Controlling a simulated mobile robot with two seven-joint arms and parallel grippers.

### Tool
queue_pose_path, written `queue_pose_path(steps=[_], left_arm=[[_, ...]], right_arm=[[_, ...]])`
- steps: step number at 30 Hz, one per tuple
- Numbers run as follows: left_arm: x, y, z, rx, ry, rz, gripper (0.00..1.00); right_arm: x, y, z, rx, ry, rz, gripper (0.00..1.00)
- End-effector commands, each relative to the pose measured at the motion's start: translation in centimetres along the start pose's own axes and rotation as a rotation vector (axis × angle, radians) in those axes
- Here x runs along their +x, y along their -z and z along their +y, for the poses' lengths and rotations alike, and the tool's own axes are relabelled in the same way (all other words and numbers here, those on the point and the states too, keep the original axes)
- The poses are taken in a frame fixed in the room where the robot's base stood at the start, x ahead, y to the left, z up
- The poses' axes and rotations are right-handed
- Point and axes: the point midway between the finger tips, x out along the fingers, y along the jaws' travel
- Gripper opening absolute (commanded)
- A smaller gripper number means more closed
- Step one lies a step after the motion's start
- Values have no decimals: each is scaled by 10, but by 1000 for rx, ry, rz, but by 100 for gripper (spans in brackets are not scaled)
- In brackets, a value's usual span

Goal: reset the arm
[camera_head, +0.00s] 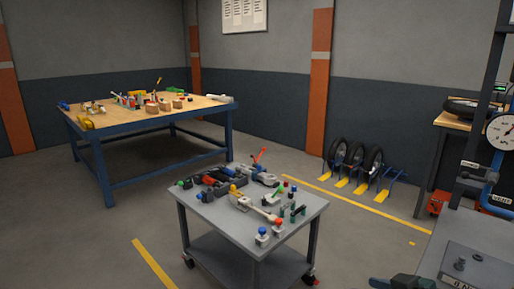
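Neither of my grippers shows in the head view, and I cannot make out either of my arms. A dark shape (402,283) is cut off by the bottom edge at the right; I cannot tell what it is.
A grey wheeled cart (222,247) with several tools stands in the middle. A blue-framed wooden workbench (140,124) with small parts is behind it at the left. Several wheels (354,158) stand by the back wall. A grey bench (468,238) and a gauge (501,131) are at the right. Floor at the left is clear.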

Motion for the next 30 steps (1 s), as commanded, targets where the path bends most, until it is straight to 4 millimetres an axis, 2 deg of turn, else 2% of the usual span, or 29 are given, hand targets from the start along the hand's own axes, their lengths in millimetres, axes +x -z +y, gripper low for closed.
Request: queue_pose_path(steps=[1,4,9,12,15,17,23,30], left_arm=[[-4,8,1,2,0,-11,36],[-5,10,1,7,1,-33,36],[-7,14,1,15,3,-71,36],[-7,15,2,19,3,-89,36],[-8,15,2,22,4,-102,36],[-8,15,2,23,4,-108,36],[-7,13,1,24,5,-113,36],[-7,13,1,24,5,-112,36]], right_arm=[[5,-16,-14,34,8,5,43],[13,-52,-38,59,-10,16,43],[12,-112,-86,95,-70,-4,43],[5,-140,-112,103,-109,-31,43],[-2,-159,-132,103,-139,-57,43],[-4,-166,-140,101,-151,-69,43],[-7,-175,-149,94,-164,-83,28],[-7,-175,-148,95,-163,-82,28]])
